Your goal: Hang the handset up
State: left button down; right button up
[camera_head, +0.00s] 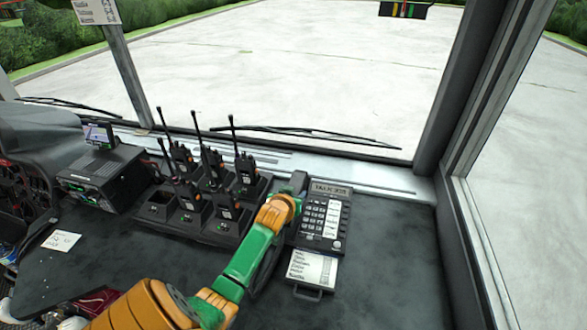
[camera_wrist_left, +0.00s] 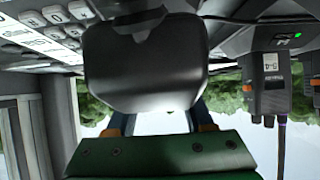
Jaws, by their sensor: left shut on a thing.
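The desk phone (camera_head: 325,215) lies on the dark dashboard, with a keypad and white label strips; its keys also show upside down at the top left of the left wrist view (camera_wrist_left: 45,40). The dark handset (camera_head: 298,181) is at the left side of the phone, mostly hidden by my left gripper (camera_head: 286,203). In the left wrist view, a rounded end of the handset (camera_wrist_left: 145,65) fills the middle, in front of the fingers. My left gripper is shut on the handset. I cannot tell whether the handset touches its cradle. My right gripper is not in view.
Several handheld radios (camera_head: 212,165) with tall antennas stand in a charger rack (camera_head: 225,228) left of my gripper. A black console (camera_head: 105,178) with a small screen stands further left. A label card (camera_head: 312,268) lies below the phone. The dashboard right of the phone is clear.

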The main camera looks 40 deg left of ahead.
pick_arm(q)
jog(key=shift+f, duration=0.4)
jog(key=shift+c, duration=1.4)
grip_release()
jog(key=shift+r, duration=0.4)
jog(key=p+v, duration=0.1)
jog(key=v, duration=1.1)
jog(key=shift+p, duration=0.4)
jog(key=shift+s, duration=0.15)
